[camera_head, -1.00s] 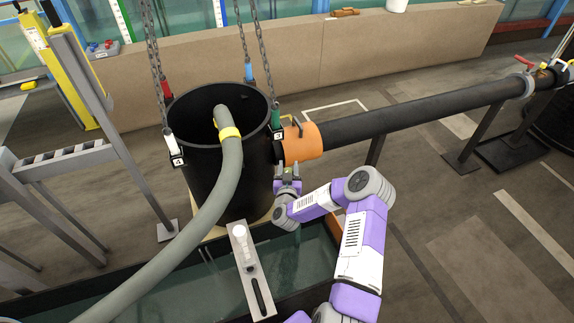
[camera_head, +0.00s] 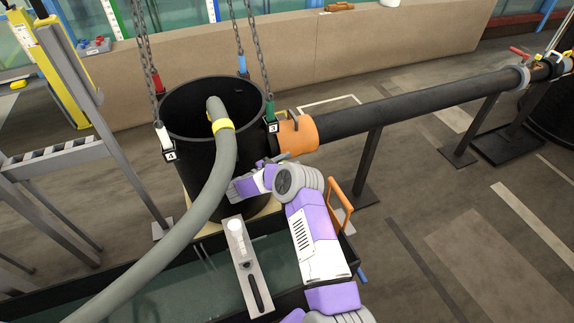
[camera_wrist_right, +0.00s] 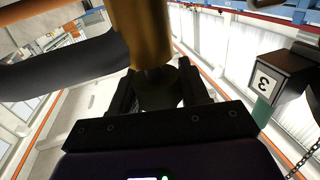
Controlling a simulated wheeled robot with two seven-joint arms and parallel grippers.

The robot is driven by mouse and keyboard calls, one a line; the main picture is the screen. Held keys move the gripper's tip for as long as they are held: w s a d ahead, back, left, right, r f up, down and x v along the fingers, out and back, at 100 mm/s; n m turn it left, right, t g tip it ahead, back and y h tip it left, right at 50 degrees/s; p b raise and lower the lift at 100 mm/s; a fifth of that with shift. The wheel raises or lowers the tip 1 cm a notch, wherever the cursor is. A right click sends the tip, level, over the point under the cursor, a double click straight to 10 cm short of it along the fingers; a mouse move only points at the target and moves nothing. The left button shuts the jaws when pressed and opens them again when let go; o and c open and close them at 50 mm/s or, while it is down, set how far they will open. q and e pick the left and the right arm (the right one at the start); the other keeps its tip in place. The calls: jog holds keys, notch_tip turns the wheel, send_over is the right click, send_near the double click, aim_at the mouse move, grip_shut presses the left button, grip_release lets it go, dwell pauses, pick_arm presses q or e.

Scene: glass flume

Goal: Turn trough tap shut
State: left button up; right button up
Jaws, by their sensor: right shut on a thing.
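My right gripper (camera_head: 277,160) is at the side of the black tank, just under the orange pipe collar (camera_head: 298,134). In the right wrist view its fingers (camera_wrist_right: 158,88) are closed on a dark piece at the end of a brass-coloured body, which appears to be the tap (camera_wrist_right: 148,35). The gripper and wrist mostly hide the tap in the head view, so its handle angle cannot be read. My left gripper is not in view.
The black tank (camera_head: 200,150) hangs on chains above the water-filled trough (camera_head: 190,285). A grey hose (camera_head: 195,205) bends into it. A black pipe (camera_head: 420,105) runs right on stands.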

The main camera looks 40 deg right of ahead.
jog(key=shift+s+f+m+g+y+b, duration=0.1)
jog(key=shift+s+m+g+y+b, duration=0.1)
jog(key=shift+m+g+b, duration=0.7)
jog(key=shift+s+m+g+y+b, duration=0.15)
jog(key=shift+m+g, duration=0.35)
jog(key=shift+g, duration=1.1)
jog(key=o, duration=0.9)
jog(key=shift+d, duration=0.1)
jog(key=shift+o, duration=0.2)
jog(key=v, duration=0.7)
jog(key=shift+w+a+p, duration=0.15)
jog(key=shift+a+p, duration=0.2)
jog(key=shift+p, duration=0.05)
